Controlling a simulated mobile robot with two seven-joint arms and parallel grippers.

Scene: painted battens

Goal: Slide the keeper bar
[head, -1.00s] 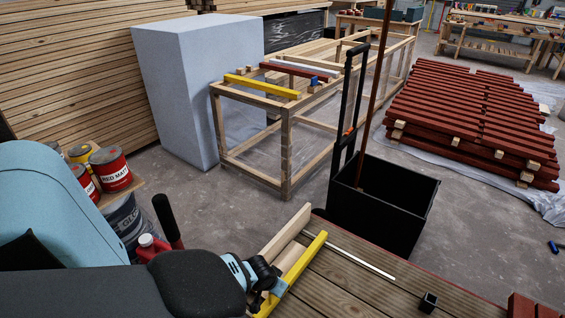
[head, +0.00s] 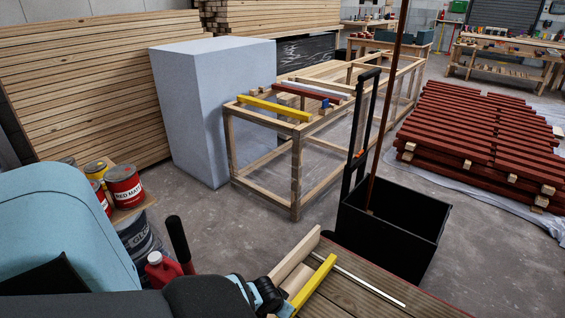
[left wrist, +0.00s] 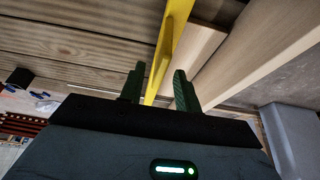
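A yellow bar (head: 316,284) lies at the bottom of the head view beside pale wooden battens (head: 295,262), on a brown decked surface (head: 350,303). I take it as the keeper bar, though no label shows. My left gripper (head: 277,304) is at its near end, partly cut off by the frame edge. In the left wrist view the two dark green fingertips (left wrist: 158,88) stand apart with the yellow bar (left wrist: 168,45) running between them. Gaps seem to show on both sides of it. My right gripper is not in view.
A thin metal strip (head: 365,285) lies right of the yellow bar. A black bin (head: 393,230) with an upright handle stands behind the deck. A timber frame (head: 297,165), a grey block (head: 210,110) and paint cans (head: 124,187) stand farther off. Grey floor is open between them.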

